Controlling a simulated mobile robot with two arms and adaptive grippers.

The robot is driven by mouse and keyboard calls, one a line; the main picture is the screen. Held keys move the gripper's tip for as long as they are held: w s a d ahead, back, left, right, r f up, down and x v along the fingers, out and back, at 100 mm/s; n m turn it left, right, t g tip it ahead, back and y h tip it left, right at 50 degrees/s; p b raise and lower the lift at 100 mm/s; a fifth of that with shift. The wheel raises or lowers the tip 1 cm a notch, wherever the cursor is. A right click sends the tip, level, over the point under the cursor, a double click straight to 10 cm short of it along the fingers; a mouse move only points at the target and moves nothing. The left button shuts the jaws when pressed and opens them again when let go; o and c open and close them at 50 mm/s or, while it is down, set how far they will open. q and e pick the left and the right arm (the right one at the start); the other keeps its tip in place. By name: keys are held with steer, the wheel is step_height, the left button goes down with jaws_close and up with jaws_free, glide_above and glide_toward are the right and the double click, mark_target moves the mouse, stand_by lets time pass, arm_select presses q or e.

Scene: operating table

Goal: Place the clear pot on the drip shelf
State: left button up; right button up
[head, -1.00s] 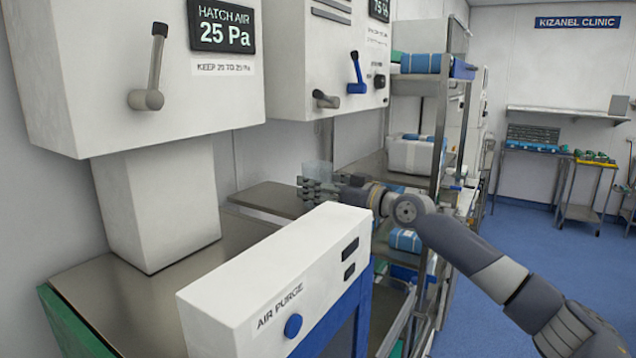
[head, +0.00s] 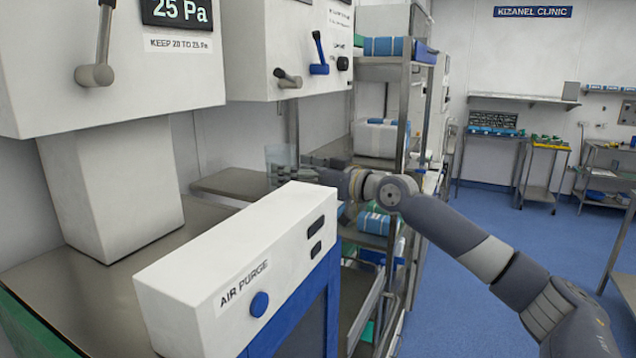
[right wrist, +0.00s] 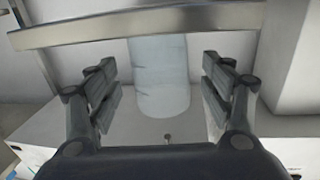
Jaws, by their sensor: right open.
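The clear pot (head: 281,163) is a pale see-through cylinder. In the head view it looks upright at the right end of a flat metal shelf (head: 228,182), which looks like the drip shelf. The purge box hides its surroundings below, so I cannot tell the exact contact. My right gripper (head: 308,168) is just right of the pot. In the right wrist view the pot (right wrist: 160,72) shows between the spread fingers of the right gripper (right wrist: 160,85), with a gap on each side. A metal bar (right wrist: 110,30) crosses the pot's upper part there. My left gripper is not in view.
A white AIR PURGE box (head: 225,265) stands in front of the shelf, close below my right arm. A metal rack (head: 400,140) with blue packs stands behind the arm. Lever cabinets (head: 110,65) hang above. Blue floor (head: 490,235) is open at right.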

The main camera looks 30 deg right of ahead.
steer(key=b+v, duration=0.3)
steer(key=v, duration=0.5)
steer(key=shift+s+b, duration=0.2)
steer(key=shift+b, duration=0.2)
